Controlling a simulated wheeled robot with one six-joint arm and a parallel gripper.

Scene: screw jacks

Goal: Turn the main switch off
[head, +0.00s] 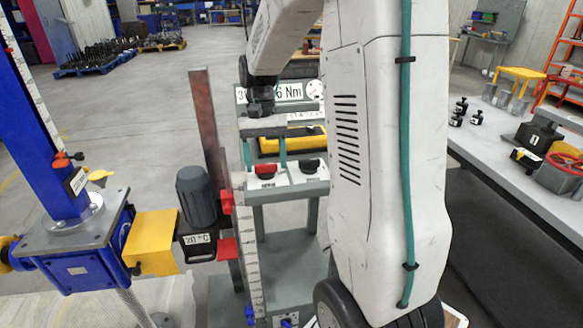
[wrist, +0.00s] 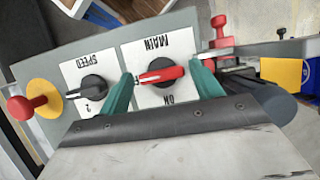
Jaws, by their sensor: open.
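The main switch (wrist: 162,74) is a red bar handle on a black round base, on a white plate marked MAIN, upside down in the wrist view. The bar lies nearly level there, its left end near a partly hidden letter by the left finger. ON is printed below it. My gripper (wrist: 161,71) is open, with one teal finger on each side of the red handle. I cannot tell whether either finger touches it. In the head view the red switch (head: 265,170) shows low between the teal fingers of my gripper (head: 265,163).
A black SPEED knob (wrist: 94,87) sits beside the main switch, then a red mushroom button (wrist: 27,106) on a yellow disc. A grey motor (head: 197,196) and red clamp parts (head: 227,202) stand left of the panel. My arm hides the panel's right side in the head view.

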